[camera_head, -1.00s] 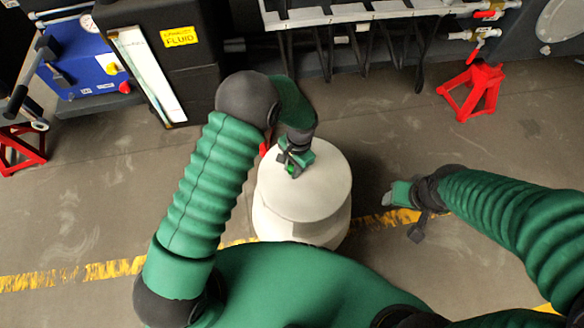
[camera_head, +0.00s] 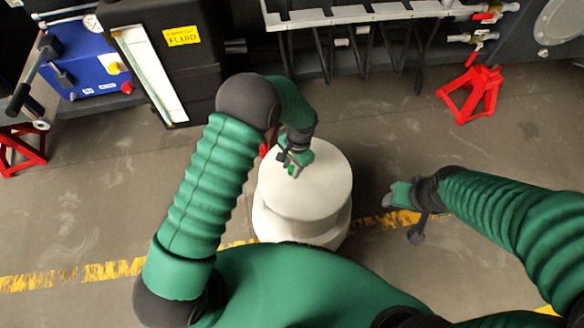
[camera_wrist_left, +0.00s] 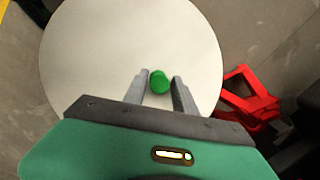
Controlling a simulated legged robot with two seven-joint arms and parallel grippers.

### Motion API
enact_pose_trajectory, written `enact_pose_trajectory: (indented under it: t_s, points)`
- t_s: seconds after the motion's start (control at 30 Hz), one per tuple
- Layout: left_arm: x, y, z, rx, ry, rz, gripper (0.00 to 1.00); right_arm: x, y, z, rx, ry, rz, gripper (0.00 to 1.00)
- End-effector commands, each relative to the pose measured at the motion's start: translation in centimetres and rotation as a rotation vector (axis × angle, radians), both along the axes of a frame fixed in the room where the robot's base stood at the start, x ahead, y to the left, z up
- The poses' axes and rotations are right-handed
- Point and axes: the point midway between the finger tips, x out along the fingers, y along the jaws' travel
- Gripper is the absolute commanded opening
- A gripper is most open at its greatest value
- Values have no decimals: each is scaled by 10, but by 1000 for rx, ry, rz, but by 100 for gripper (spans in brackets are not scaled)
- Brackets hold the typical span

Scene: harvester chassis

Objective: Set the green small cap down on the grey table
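The green small cap (camera_wrist_left: 159,82) is between the two fingertips of my left gripper (camera_wrist_left: 160,80) in the left wrist view. The fingers stand close on both sides of it; whether they touch it I cannot tell. In the head view the cap (camera_head: 291,171) is a small bright green spot at the tip of my left gripper (camera_head: 289,163). Both are over the left part of the round, pale grey table (camera_head: 325,190). Whether the cap rests on the top is unclear. My right gripper (camera_head: 388,200) is right of the table, apart from it, its fingers too small to read.
The tabletop is otherwise bare, with free room to the right of the cap. Red stands (camera_head: 472,90) are on the floor. A black fluid box (camera_head: 180,75) and a blue unit (camera_head: 85,65) are at the back left. A pale rack (camera_head: 350,13) with dark hoses is behind.

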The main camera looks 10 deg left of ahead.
Motion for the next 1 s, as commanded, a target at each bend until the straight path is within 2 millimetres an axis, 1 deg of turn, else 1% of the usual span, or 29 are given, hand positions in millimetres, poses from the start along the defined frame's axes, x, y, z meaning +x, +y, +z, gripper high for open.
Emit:
enact_pose_trajectory:
  t_s: [0.03, 0.17, 0.27, 0.37, 0.47, 0.5, 0.6, 0.7, 0.8, 0.9, 1.0]
  points:
    - [-12, -5, -20, -7, 23, 0, 49, 0, 0, -6, 0, 0, 0, 56]
    - [-13, -6, -20, -9, 23, 0, 49, 0, 0, -6, 0, 0, 0, 56]
    - [-12, -8, -13, -10, 22, 0, 49, 0, 0, -2, 0, 0, 0, 56]
    - [-11, -9, 7, -10, 18, 0, 49, 0, 0, 7, 0, 0, 0, 56]
    - [-9, -11, 38, -10, 9, -1, 49, 0, 0, 20, 0, 0, 0, 56]
    - [-8, -11, 52, -9, 5, -1, 49, 0, 0, 25, 0, 0, 0, 56]
    - [-5, -12, 85, -7, -3, -1, 49, -1, 0, 38, 0, 0, 0, 56]
    - [-2, -14, 116, -6, -10, 0, 49, -1, 0, 49, 0, 0, 0, 56]
    - [0, -15, 142, -4, -14, 0, 49, -1, 0, 57, 0, 0, 0, 56]
    - [2, -16, 162, -4, -17, 1, 49, -1, 0, 63, 0, 0, 0, 56]
    - [2, -17, 173, -2, -18, 0, 49, -1, 0, 66, 0, 0, 0, 56]
